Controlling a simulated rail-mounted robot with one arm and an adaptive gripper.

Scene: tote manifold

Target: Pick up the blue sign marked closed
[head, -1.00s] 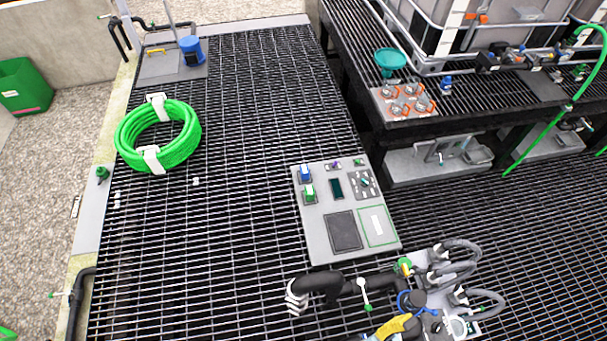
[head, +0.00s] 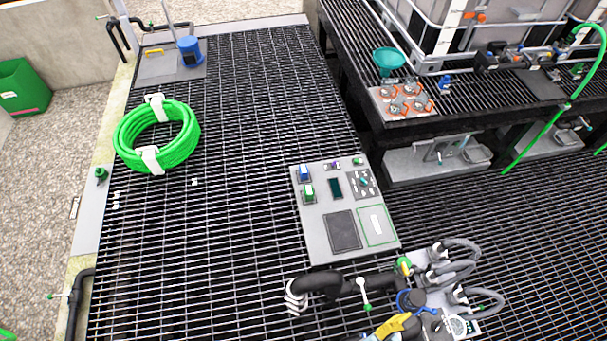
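A grey panel board (head: 318,225) lies on the dark grating near the middle of the head view. At its upper left is a small blue tag-like piece (head: 305,172), with a similar green piece (head: 308,192) just below it. The blue piece may be the sign, but it is too small for me to read any word on it. Both pieces appear to rest on the board. My gripper is not in view, so I cannot tell its state.
A coiled green hose (head: 181,150) lies at the left. A blue bucket (head: 191,52) stands at the back left. Black pipework (head: 322,283) and grey hoses (head: 458,268) crowd the area below the board. Open grating (head: 240,210) lies left of the board.

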